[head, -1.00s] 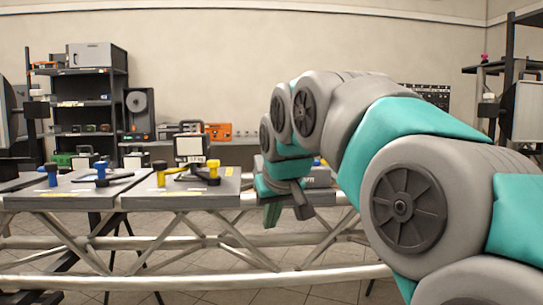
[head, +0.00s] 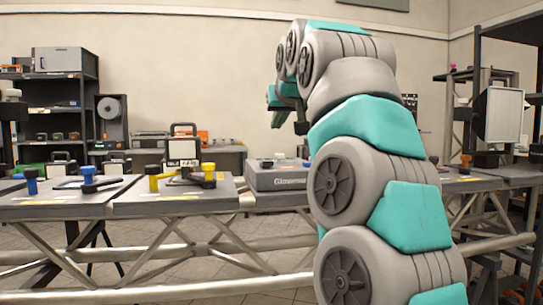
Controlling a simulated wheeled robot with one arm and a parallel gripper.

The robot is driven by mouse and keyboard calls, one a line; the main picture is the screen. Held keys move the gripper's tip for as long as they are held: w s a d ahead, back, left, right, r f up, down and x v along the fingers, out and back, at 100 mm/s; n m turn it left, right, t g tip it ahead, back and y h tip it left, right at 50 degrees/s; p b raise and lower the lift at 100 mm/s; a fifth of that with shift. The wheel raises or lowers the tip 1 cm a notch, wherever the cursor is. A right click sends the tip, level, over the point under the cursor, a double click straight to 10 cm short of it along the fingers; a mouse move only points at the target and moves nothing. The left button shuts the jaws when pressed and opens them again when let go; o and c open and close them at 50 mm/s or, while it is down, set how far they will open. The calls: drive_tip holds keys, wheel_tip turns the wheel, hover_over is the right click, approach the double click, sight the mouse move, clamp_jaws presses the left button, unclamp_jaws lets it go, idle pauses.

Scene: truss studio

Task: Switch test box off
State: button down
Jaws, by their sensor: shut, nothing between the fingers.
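A low grey box (head: 280,177) with lettering on its front, perhaps the test box, lies on the bench right of centre in the head view. Small knobs or buttons show on its top. I cannot make out a switch or its position, and my arm hides the box's right end. My gripper (head: 286,121) is shut and empty, raised in the air well above the box and touching nothing.
A truss (head: 150,251) carries the bench. Shelves (head: 62,95) stand behind left. A lamp panel (head: 498,113) stands right.

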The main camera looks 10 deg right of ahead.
idle(0.3)
hover_over(270, 171)
drive_tip(key=f, duration=0.2)
drive_tip(key=w+f+p, duration=0.1)
drive_tip(key=f, duration=0.1)
drive_tip(key=shift+d+f, duration=0.1)
drive_tip(key=shift+f, duration=0.1)
drive_tip(key=shift+s+f+b, duration=0.25)
drive_tip(key=shift+f+b, duration=0.05)
drive_tip(key=shift+f, duration=0.1)
drive_tip(key=shift+s+f+b, duration=0.15)
drive_tip(key=shift+f+b, duration=0.15)
drive_tip(key=shift+f, duration=0.5)
drive_tip(key=shift+s+f+b, duration=0.15)
drive_tip(key=shift+f+b, duration=0.15)
drive_tip(key=shift+f, duration=0.45)
